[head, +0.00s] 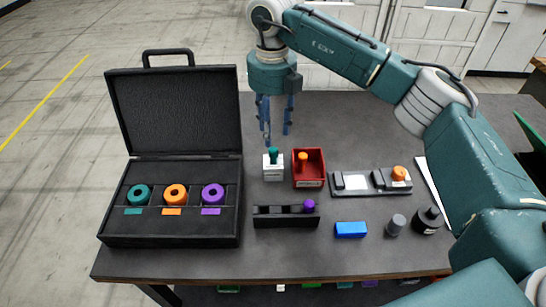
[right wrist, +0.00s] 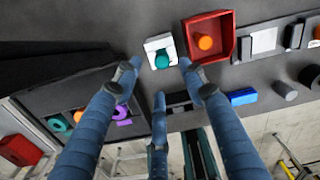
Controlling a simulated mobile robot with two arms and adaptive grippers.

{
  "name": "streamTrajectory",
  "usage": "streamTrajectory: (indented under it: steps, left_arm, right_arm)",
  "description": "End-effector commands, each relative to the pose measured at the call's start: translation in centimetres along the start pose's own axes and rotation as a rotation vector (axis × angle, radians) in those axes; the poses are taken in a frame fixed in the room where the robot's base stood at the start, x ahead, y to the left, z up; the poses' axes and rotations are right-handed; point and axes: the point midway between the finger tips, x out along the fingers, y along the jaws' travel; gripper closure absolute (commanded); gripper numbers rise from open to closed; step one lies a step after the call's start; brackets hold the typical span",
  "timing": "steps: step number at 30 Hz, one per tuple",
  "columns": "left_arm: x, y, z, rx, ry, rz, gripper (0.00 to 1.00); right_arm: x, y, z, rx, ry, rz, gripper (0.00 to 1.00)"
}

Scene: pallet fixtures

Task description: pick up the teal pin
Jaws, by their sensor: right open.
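The teal pin (head: 273,155) stands upright in a small white block (head: 273,173) on the dark table, left of a red tray. In the right wrist view the teal pin (right wrist: 162,60) and its white block (right wrist: 153,44) show beyond the fingertips, between the two side fingers. My right gripper (head: 273,135) hangs above the table with its blue fingers pointing down, just behind and above the pin in the head view. In the right wrist view the gripper (right wrist: 158,80) is open with nothing between its fingers. My left gripper does not show.
A red tray (head: 322,170) with an orange pin (head: 303,158) stands close right of the white block. A black rack (head: 285,217) with a purple pin (head: 309,205) lies in front. An open black case (head: 170,225) with colored rings is left. A grey fixture (head: 350,182) stands right.

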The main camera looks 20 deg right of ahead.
Motion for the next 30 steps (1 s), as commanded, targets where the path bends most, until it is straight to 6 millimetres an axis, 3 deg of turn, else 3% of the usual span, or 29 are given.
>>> streamTrajectory:
  steps: [3,11,18,27,30]
  left_arm:
    - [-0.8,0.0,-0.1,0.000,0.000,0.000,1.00]
    - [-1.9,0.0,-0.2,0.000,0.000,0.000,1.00]
    - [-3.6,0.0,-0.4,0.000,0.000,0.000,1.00]
    - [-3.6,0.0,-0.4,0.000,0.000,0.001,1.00]
    - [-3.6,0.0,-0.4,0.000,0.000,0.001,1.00]
  right_arm:
    - [1.6,-0.1,-0.1,0.000,0.003,-0.001,0.59]
    - [3.7,-0.1,-0.2,0.001,0.003,-0.001,0.59]
    - [7.2,-0.2,-0.3,0.001,0.002,-0.001,0.59]
    - [8.0,-0.2,-0.3,0.000,-0.001,-0.001,0.59]
    - [8.0,-0.2,-0.3,0.000,-0.001,-0.001,0.77]
